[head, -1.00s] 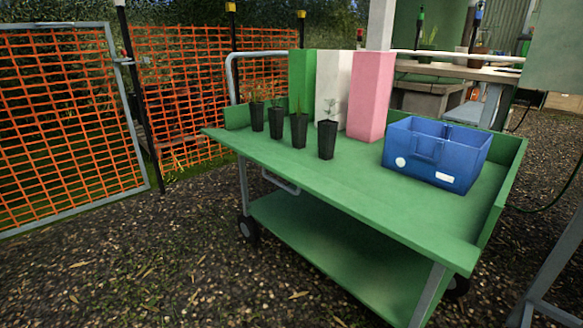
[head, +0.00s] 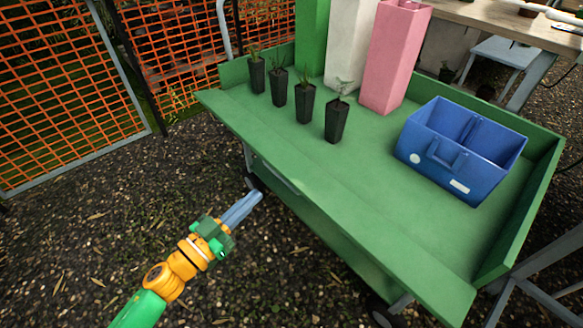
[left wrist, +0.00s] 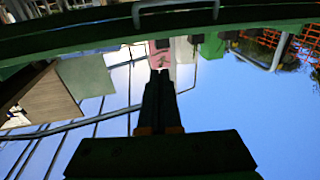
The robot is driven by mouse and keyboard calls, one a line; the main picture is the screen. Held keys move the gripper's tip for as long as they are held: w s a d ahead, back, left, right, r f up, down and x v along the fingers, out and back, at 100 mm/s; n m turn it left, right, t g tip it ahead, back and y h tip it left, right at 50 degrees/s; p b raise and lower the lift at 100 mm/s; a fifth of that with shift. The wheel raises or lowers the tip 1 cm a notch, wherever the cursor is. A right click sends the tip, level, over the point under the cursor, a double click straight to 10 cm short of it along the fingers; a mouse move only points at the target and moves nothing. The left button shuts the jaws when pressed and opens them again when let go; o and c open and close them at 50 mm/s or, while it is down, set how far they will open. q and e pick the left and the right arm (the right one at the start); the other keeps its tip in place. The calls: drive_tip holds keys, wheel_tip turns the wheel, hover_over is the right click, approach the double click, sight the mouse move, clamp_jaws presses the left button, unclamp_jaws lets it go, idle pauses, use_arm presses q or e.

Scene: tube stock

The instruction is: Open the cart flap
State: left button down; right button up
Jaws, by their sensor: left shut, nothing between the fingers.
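The green cart (head: 385,160) stands in front of me. Its flap (head: 320,200) is the long green board along the near side; it lies folded outward, roughly level with the deck. In the left wrist view, a grey U-shaped handle (left wrist: 178,7) shows at the top, by a dark green edge. My left gripper (head: 257,196) is shut and empty, low beside the cart's near side, below the flap's outer edge in the picture. Its fingers (left wrist: 160,76) point toward the cart; they look apart from the handle. My right gripper is not in view.
Several black potted seedlings (head: 305,100), tall green, white and pink (head: 395,60) boxes and a blue carrier (head: 460,155) stand on the deck. An orange mesh fence (head: 65,90) is at left. Gravel ground (head: 90,230) is open at the near left.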

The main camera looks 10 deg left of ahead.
use_arm(q)
wheel_tip(320, 180, up, 3)
drive_tip(key=s+d+m+g+h, duration=0.1)
drive_tip(key=d+m+g+h, duration=0.1)
drive_tip(key=h, duration=0.1)
hover_over(292, 185)
drive_tip(key=s+d, duration=0.1)
drive_tip(key=s, duration=0.1)
drive_tip(key=f+b, duration=0.2)
drive_tip(key=shift+s+a+f, duration=0.2)
drive_tip(key=shift+f, duration=0.15)
drive_tip(key=shift+s+a+f+b, duration=0.1)
drive_tip(key=shift+a+f+b, duration=0.05)
drive_tip(key=shift+f+b, duration=0.2)
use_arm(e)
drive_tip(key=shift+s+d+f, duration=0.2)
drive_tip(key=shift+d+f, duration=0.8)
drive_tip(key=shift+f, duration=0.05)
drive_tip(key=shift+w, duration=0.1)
